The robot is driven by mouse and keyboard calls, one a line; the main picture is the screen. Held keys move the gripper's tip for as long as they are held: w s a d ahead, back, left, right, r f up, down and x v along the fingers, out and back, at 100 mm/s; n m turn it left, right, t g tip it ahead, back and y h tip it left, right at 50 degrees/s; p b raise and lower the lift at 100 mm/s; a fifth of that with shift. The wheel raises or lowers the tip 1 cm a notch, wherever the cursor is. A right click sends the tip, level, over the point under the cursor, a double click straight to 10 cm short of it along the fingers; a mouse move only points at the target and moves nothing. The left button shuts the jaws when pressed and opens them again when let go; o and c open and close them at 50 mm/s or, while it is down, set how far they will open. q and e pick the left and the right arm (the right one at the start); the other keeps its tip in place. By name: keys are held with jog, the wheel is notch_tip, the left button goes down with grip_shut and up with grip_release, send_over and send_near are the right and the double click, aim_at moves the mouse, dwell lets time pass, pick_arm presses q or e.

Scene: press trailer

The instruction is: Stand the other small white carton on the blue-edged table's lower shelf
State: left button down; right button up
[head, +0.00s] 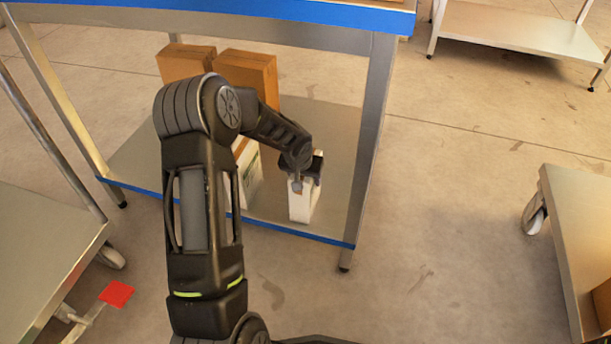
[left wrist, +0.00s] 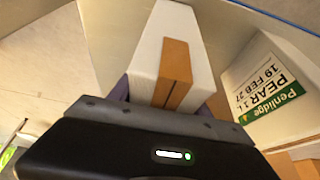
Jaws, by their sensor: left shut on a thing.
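A small white carton (head: 302,204) is upright at the lower shelf (head: 335,190) of the blue-edged table (head: 318,14), near its front right. I cannot tell whether its base touches the shelf. My left gripper (head: 303,180) is shut on its top. In the left wrist view the carton (left wrist: 165,50) shows a brown strip, between the fingers of the gripper (left wrist: 165,100). Another white carton (head: 247,172) stands on the shelf to its left, partly hidden by my arm; its green label reading "PEAR 1 L" (left wrist: 268,88) shows in the left wrist view. My right gripper is not in view.
Two brown boxes (head: 252,70) stand at the back of the shelf. The table's front right leg (head: 369,140) is close to the right of the held carton. Metal carts stand at the left (head: 40,255) and right (head: 580,225).

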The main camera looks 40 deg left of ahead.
pick_arm(q)
jog(key=shift+w, duration=0.1)
jog(key=shift+c, duration=2.4)
grip_release()
jog(key=shift+f, duration=0.1)
jog(key=p+v, duration=0.4)
jog(key=v, duration=0.8)
jog(key=shift+d, duration=0.1)
